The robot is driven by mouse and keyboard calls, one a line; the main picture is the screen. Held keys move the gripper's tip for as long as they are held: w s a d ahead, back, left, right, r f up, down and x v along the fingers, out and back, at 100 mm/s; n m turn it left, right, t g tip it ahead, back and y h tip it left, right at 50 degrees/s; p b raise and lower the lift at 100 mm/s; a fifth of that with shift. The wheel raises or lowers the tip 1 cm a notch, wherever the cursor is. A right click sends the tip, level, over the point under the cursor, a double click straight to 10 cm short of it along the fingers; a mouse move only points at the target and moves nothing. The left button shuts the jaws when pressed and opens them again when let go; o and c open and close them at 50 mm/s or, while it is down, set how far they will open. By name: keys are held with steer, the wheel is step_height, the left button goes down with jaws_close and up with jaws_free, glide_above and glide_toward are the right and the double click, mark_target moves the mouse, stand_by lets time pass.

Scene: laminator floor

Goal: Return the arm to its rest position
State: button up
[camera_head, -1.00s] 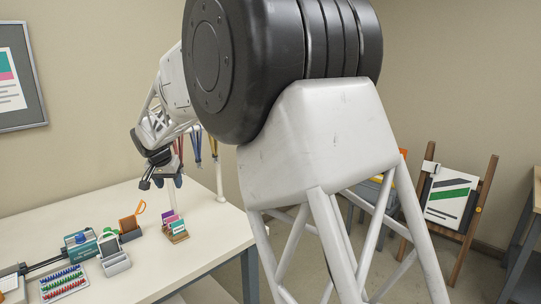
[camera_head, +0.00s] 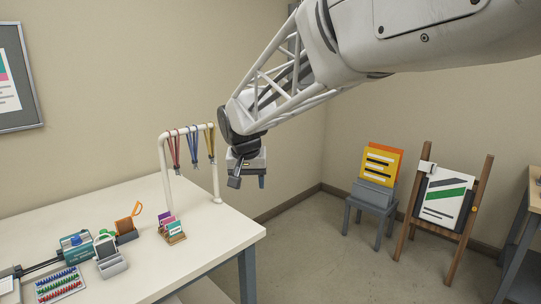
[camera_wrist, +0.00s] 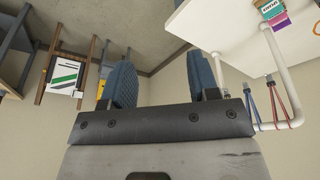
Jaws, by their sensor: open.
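My gripper (camera_head: 248,181) hangs in the air at the end of my raised arm, beyond the right back part of the table, in the head view. In the wrist view its two blue-grey fingers (camera_wrist: 163,78) stand apart with nothing between them. The gripper is open and empty. My arm reaches in from the upper right and hides part of the back wall.
An easel (camera_head: 484,190) and a stool (camera_head: 372,205) stand right. Floor between is clear.

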steer(key=s+d+f, duration=0.3)
steer(key=s+d, duration=1.7)
steer(key=s, duration=0.4)
steer(key=s+d+f, duration=0.2)
steer(key=s, duration=0.3)
steer(key=s+d+f, duration=0.2)
steer(key=s+f, duration=0.1)
steer(key=s, duration=0.3)
steer(key=shift+g, duration=0.3)
